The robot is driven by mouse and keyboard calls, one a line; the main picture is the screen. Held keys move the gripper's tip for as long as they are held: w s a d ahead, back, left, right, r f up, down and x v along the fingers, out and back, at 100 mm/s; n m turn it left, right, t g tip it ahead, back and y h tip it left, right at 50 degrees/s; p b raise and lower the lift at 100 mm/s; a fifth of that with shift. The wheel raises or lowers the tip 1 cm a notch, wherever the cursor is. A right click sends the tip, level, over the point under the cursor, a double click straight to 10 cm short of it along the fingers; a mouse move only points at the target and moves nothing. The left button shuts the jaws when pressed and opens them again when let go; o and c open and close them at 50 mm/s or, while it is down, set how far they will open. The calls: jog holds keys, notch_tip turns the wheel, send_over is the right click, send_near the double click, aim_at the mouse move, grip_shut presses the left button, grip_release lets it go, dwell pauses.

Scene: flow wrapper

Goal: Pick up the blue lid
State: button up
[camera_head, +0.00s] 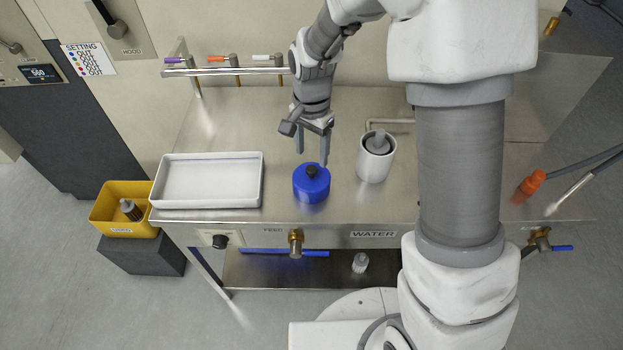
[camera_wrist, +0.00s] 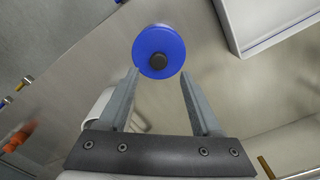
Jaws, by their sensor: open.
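The blue lid (camera_head: 311,187) is round with a black knob (camera_head: 311,171) on top. It sits on the metal table (camera_head: 335,208), near the front edge, in the head view. In the wrist view the blue lid (camera_wrist: 159,40) lies beyond the fingertips, between their lines. My gripper (camera_head: 312,157) is open and empty, its fingers pointing down above and just behind the lid. In the wrist view my gripper (camera_wrist: 158,72) shows both fingers spread apart with nothing between them. Whether the lid rests on a container is hard to tell.
A white tray (camera_head: 160,190) stands left of the lid. A white cylinder (camera_head: 376,165) with a grey piece in it stands close on the right. A yellow bin (camera_head: 104,210) is beyond the table's left end. A rail with coloured handles (camera_head: 225,71) runs behind.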

aim_at(312, 168)
notch_tip(312, 168, down, 5)
jog(key=shift+s+f, duration=0.15)
jog(key=shift+f, duration=0.05)
grip_shut()
dwell(0.4)
